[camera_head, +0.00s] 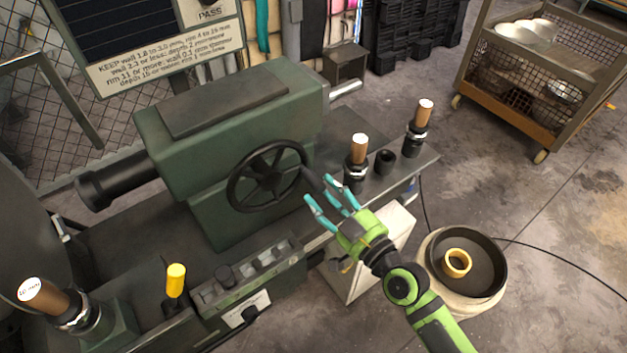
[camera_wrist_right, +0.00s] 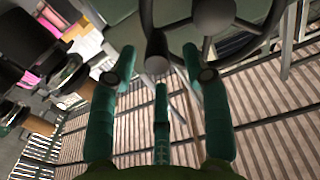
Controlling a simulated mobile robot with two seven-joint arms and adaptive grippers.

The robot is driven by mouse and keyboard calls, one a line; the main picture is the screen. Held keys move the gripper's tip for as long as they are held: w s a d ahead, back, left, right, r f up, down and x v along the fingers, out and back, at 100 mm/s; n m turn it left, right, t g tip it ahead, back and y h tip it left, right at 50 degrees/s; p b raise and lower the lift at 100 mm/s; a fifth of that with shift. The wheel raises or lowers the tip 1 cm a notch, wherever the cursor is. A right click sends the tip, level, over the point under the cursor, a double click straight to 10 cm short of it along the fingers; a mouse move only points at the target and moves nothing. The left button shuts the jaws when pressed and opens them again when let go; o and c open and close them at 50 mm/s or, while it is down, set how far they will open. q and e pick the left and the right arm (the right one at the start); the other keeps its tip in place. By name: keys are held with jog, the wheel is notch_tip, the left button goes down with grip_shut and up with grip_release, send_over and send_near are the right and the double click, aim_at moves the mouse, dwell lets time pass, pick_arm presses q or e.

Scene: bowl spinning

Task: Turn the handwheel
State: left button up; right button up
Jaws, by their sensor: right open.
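The handwheel (camera_head: 268,176) is a black spoked wheel on the front of the green machine head. Its dark crank handle (camera_head: 313,180) sticks out from the right side of the rim. My right gripper (camera_head: 330,195), with green body and teal fingers, is open just in front of and below that handle. In the right wrist view the handle's round end (camera_wrist_right: 157,65) lies between the spread fingers (camera_wrist_right: 155,75), with the wheel (camera_wrist_right: 214,14) above and to the right. I cannot tell whether any finger touches it. My left gripper does not show.
The green machine (camera_head: 240,100) fills the left. Wooden-handled tools (camera_head: 358,150) stand on the bench right of the wheel. A yellow-knobbed lever (camera_head: 176,282) stands at the front. A round tub (camera_head: 495,250) holding a yellow ring and a mesh cart (camera_head: 540,75) are on the floor at right.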

aim_at(315, 181)
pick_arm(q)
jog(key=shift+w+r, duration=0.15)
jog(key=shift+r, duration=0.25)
pick_arm(e)
jog(key=shift+x, duration=2.4)
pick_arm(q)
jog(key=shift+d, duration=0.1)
pick_arm(e)
jog(key=shift+d, duration=0.1)
grip_shut()
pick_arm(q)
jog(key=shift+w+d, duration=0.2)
pick_arm(e)
jog(key=shift+w, duration=0.15)
